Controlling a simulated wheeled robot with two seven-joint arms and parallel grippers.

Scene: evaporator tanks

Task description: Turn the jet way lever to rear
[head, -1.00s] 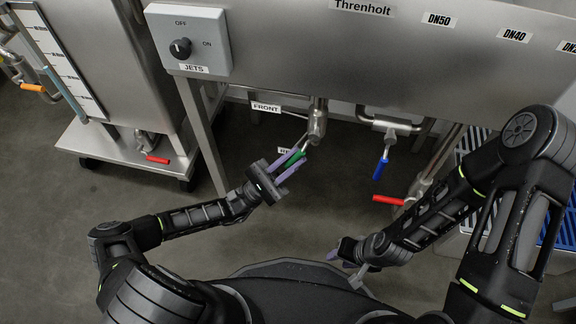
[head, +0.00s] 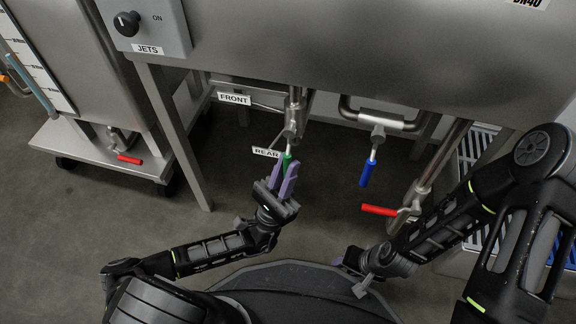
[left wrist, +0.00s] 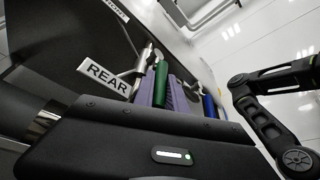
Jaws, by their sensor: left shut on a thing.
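The jet way lever has a green handle (head: 286,160) and hangs from a steel valve (head: 294,118) under the tank in the head view. Its green handle (left wrist: 161,84) also shows in the left wrist view beside the purple fingers. My left gripper (head: 282,176) is shut on the green handle from below. The REAR label (head: 266,152) is just left of the handle, and the FRONT label (head: 234,98) is higher and further left. The REAR label (left wrist: 107,77) is large in the left wrist view. My right gripper (head: 350,262) is low and away from the valve; its fingers are not clear.
A blue-handled valve (head: 367,173) and a red handle (head: 379,210) are to the right. The JETS switch box (head: 145,24) is on the tank (head: 330,50) above. A tank leg (head: 176,135) stands left of my left gripper. The floor between is clear.

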